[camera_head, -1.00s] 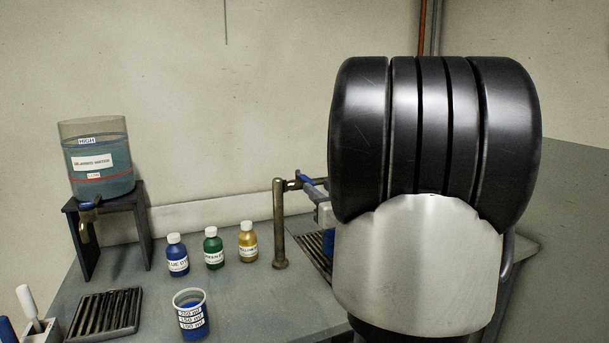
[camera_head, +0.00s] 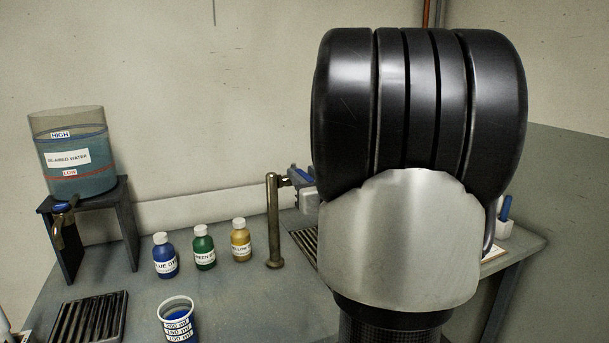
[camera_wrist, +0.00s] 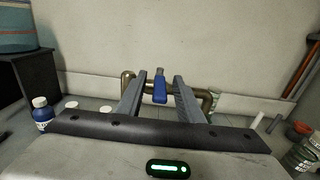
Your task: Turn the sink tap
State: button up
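The sink tap is a brass pipe (camera_head: 273,225) standing on the bench, with a horizontal arm at its top. In the wrist view its blue handle (camera_wrist: 160,92) points towards me, between the two grey fingers of my gripper (camera_wrist: 160,76). The fingers are open, with a gap visible on each side of the handle; I see no contact. In the head view, part of my gripper (camera_head: 303,188) shows beside the top of the pipe. My black and silver arm hides the rest of the tap and most of the gripper there.
Blue (camera_head: 165,262), green (camera_head: 204,252) and yellow (camera_head: 241,244) dye bottles stand left of the tap. A beaker (camera_head: 178,322) with blue liquid is in front. A water tank (camera_head: 75,155) sits on a dark stand (camera_head: 122,225) at left. A drain grate (camera_head: 88,318) lies front left.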

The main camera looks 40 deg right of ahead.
grip_shut()
jog(key=shift+d, duration=0.1)
